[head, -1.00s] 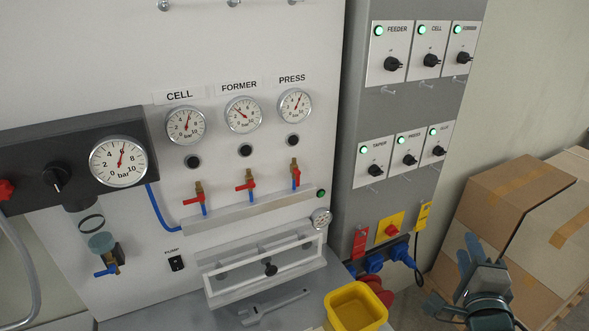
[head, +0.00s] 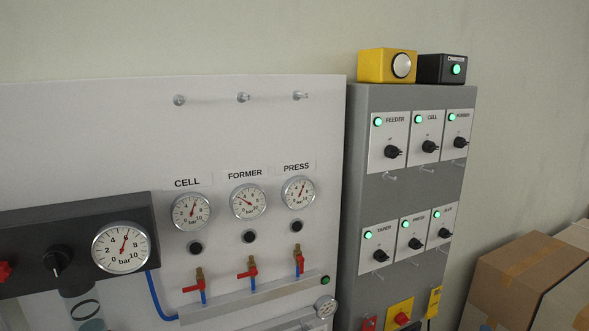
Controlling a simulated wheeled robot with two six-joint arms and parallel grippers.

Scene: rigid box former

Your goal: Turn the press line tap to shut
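The press line tap (head: 299,263) is a brass valve with a red lever, below the PRESS gauge (head: 298,193) on the white panel. Its lever stands roughly upright, along the pipe. The cell tap (head: 199,283) and the former tap (head: 252,270) have red levers lying crosswise, pointing left. The PRESS gauge needle points up and slightly right. Nothing touches the press tap. My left gripper is not in view.
A grey switch cabinet (head: 405,187) with green lamps and black knobs stands right of the panel. Cardboard boxes (head: 520,275) are at the lower right. A black regulator unit (head: 75,245) with a large gauge is at the left. The space before the taps looks clear.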

